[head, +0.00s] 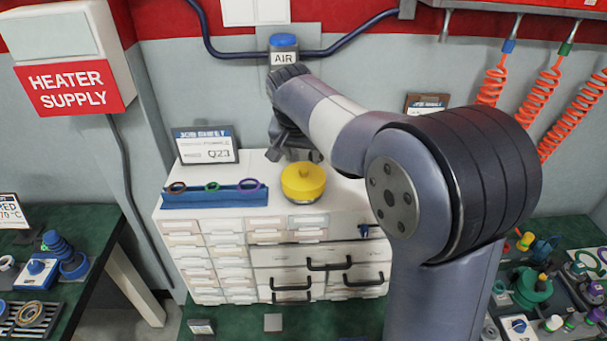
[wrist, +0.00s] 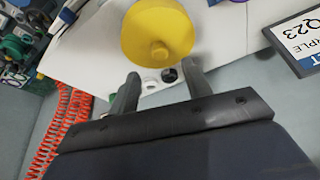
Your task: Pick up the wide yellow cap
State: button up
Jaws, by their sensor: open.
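The wide yellow cap (head: 303,182) sits on the white top of the drawer cabinet (head: 345,192), in the middle of the head view. It is round, with a smaller raised part on top. In the wrist view the yellow cap (wrist: 157,32) lies just beyond the fingertips, with a small knob facing the camera. My gripper (wrist: 162,78) is open with nothing between its fingers. In the head view my gripper (head: 292,152) is just behind and left of the cap, partly hidden by my own wrist. Whether a finger touches the cap is unclear.
A blue rack (head: 214,198) with several rings stands left of the cap. A job sheet sign (head: 206,146) stands behind it, and another sign (head: 427,103) stands farther right. Orange coiled hoses (head: 540,92) hang at the right. Small white and black parts (wrist: 160,80) show near the fingers.

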aim_at(303, 169)
jog(key=p+x, duration=0.1)
jog(key=x, duration=0.4)
jog(key=shift+a+f+p, duration=0.1)
jog(key=shift+p, duration=0.25)
jog(key=shift+c, duration=0.2)
grip_shut()
